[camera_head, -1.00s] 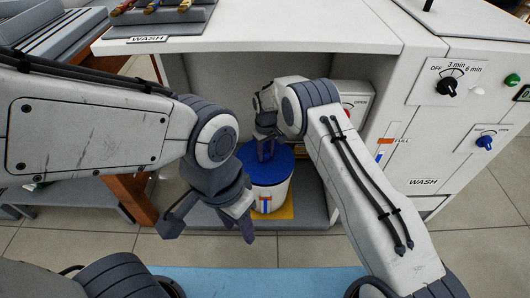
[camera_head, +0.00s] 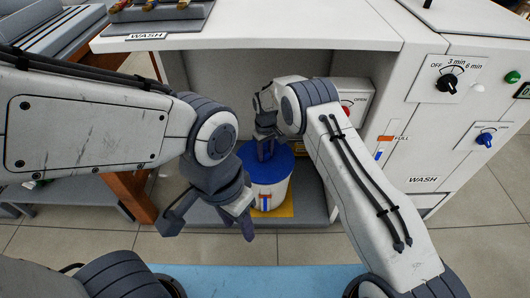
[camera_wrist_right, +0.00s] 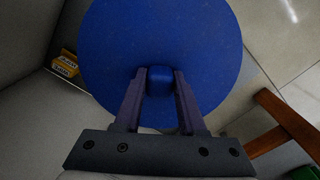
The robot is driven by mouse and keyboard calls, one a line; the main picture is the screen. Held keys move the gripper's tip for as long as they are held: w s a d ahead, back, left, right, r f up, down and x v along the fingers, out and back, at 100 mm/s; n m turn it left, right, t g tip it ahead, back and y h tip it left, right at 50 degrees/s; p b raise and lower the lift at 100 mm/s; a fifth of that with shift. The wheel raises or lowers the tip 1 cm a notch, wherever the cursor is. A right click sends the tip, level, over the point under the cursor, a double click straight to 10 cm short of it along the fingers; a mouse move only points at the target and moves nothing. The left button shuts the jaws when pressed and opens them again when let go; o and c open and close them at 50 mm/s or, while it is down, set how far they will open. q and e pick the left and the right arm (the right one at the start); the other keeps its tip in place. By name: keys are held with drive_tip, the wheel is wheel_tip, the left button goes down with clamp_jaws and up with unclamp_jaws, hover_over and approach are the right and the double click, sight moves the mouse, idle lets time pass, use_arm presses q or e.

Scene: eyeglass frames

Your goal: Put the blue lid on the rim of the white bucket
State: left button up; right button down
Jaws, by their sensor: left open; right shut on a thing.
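The white bucket (camera_head: 284,188) stands in the bay under the white counter. The blue lid (camera_head: 282,166) lies over its top in the head view. Whether it touches the rim all round I cannot tell. My right gripper (camera_head: 265,150) is at the lid's centre. In the right wrist view, the right gripper (camera_wrist_right: 160,84) is shut on the knob of the lid (camera_wrist_right: 160,35), and the lid hides the bucket. My left gripper (camera_head: 209,226) is open and empty, in front and left of the bucket, and partly covers it.
A yellow mat (camera_head: 286,211) lies under the bucket on the grey bay floor (camera_head: 311,211). A brown wooden leg (camera_head: 130,197) stands at left. Yellow boxes (camera_wrist_right: 66,64) show in the wrist view.

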drive_tip(key=shift+f, duration=0.4)
idle(0.3)
drive_tip(key=shift+c, duration=2)
unclamp_jaws()
